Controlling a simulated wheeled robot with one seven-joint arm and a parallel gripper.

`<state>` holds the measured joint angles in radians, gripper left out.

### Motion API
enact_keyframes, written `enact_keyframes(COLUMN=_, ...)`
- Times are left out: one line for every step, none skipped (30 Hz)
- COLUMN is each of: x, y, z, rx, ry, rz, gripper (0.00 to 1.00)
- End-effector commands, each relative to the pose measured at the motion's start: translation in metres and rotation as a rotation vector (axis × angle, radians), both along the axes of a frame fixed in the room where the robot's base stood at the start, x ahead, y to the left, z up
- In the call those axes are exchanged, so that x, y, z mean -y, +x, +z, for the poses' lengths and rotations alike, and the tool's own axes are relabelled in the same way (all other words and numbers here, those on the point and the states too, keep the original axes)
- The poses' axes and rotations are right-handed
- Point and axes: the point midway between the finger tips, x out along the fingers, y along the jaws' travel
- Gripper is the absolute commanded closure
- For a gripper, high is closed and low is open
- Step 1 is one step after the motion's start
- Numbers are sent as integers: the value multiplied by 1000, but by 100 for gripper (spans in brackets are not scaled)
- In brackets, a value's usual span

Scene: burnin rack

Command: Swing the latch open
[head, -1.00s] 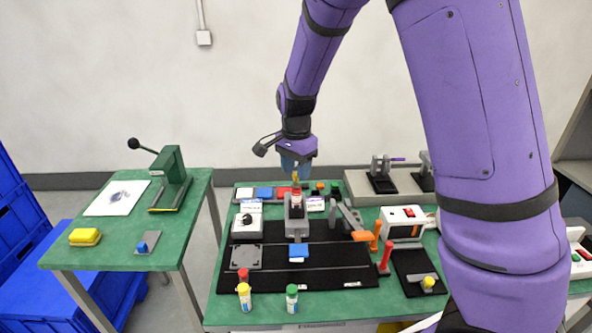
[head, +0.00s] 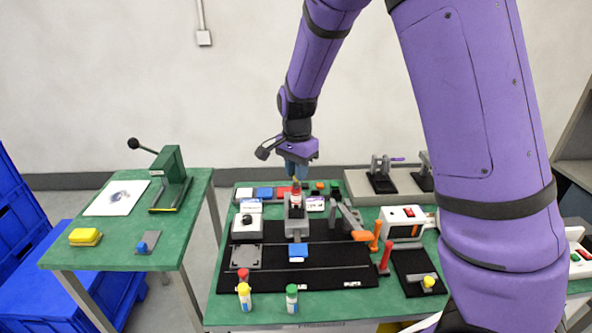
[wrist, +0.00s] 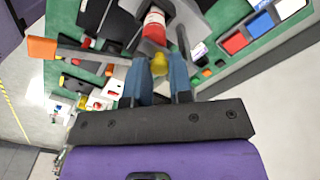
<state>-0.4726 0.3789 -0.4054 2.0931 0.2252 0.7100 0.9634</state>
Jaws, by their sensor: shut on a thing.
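My gripper (head: 297,176) is over the back middle of the green table, at the top of an upright grey fixture (head: 296,227). In the wrist view its blue fingers (wrist: 160,74) are closed around a small yellow knob (wrist: 159,63). The knob sits in front of a red and white cylinder (wrist: 155,28) within the grey fixture. I cannot clearly tell which part of the latch the knob belongs to. The fingers hide part of the knob and fixture.
A grey lever with an orange end (head: 362,236) stands right of the fixture. A white box (head: 403,223) and red and orange posts are further right. Small bottles (head: 291,298) stand at the front edge. A blue block (head: 297,251) lies on the black mat (head: 330,272).

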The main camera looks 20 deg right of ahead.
Motion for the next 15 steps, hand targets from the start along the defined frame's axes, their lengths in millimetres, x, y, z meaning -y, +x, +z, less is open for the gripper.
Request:
enact_keyframes(x=2, y=0, z=0, rx=0, ry=0, rz=19, gripper=100)
enact_keyframes(x=3, y=0, z=0, rx=0, ry=0, rz=36, gripper=100)
enact_keyframes(x=3, y=-1, z=0, rx=-1, ry=1, rz=60, gripper=100)
enact_keyframes(x=4, y=-1, z=0, rx=-1, ry=1, rz=81, gripper=100)
enact_keyframes(x=5, y=-1, z=0, rx=-1, ry=1, rz=101, gripper=100)
enact_keyframes(x=7, y=-1, z=0, rx=0, ry=1, rz=132, gripper=100)
enact_keyframes(x=8, y=-1, z=0, rx=-1, ry=1, rz=159, gripper=100)
enact_keyframes(x=9, y=-1, z=0, rx=-1, ry=1, rz=185, gripper=100)
enact_keyframes(x=11, y=-1, z=0, rx=0, ry=1, rz=220, gripper=100)
enact_keyframes(x=12, y=-1, z=0, rx=0, ry=1, rz=248, gripper=100)
enact_keyframes(x=13, y=-1, z=0, rx=0, ry=1, rz=275, gripper=100)
enact_keyframes(x=15, y=-1, z=0, rx=0, ry=1, rz=314, gripper=100)
enact_keyframes(x=16, y=-1, z=0, rx=1, ry=0, rz=343, gripper=100)
enact_keyframes(x=17, y=-1, z=0, rx=1, ry=0, rz=372, gripper=100)
enact_keyframes(x=19, y=-1, z=0, rx=1, ry=0, rz=409, gripper=100)
